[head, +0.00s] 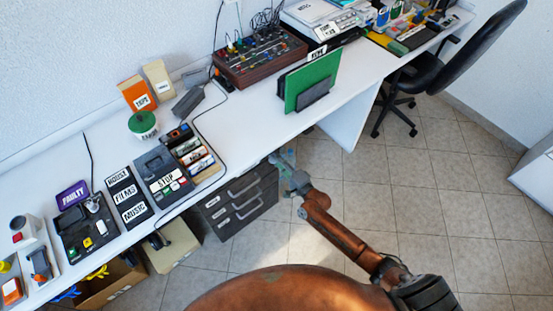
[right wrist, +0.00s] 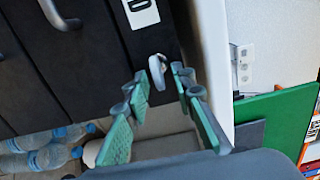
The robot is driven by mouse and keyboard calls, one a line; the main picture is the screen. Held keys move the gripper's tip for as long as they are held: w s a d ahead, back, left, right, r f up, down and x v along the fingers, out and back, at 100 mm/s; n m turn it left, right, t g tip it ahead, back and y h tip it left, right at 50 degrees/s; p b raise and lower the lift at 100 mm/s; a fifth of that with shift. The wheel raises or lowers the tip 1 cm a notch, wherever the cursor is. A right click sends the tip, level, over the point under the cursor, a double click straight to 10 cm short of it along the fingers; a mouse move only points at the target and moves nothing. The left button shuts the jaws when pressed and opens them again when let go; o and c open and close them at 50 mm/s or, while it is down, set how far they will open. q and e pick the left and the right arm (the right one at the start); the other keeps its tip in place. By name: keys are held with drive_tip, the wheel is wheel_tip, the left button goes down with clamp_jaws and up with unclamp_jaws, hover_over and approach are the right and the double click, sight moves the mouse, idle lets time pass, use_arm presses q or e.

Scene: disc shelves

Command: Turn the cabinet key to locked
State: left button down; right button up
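The dark grey cabinet (head: 238,206) with silver drawer handles stands under the desk, and its front fills the upper left of the right wrist view (right wrist: 105,55). The small silver key (right wrist: 157,71) sticks out of the cabinet front near its edge. A white label (right wrist: 141,13), partly cut off, is above the key. My right gripper (head: 283,163) is beside the cabinet's upper right corner in the head view. In the right wrist view its green-padded fingers (right wrist: 160,82) are apart, with the key between or just beyond the tips; contact is unclear. My left gripper is not in view.
The white desk (head: 240,120) runs above the cabinet, with a green folder in a holder (head: 313,82) near its front edge. Plastic bottles (right wrist: 45,145) lie near the cabinet's bottom. A cardboard box (head: 112,283) stands on the floor at left. The tiled floor (head: 400,190) at right is clear.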

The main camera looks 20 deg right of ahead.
drive_tip(key=shift+s, duration=0.15)
drive_tip(key=v, duration=1.1)
drive_tip(key=shift+s+d, duration=0.15)
drive_tip(key=shift+s, duration=0.15)
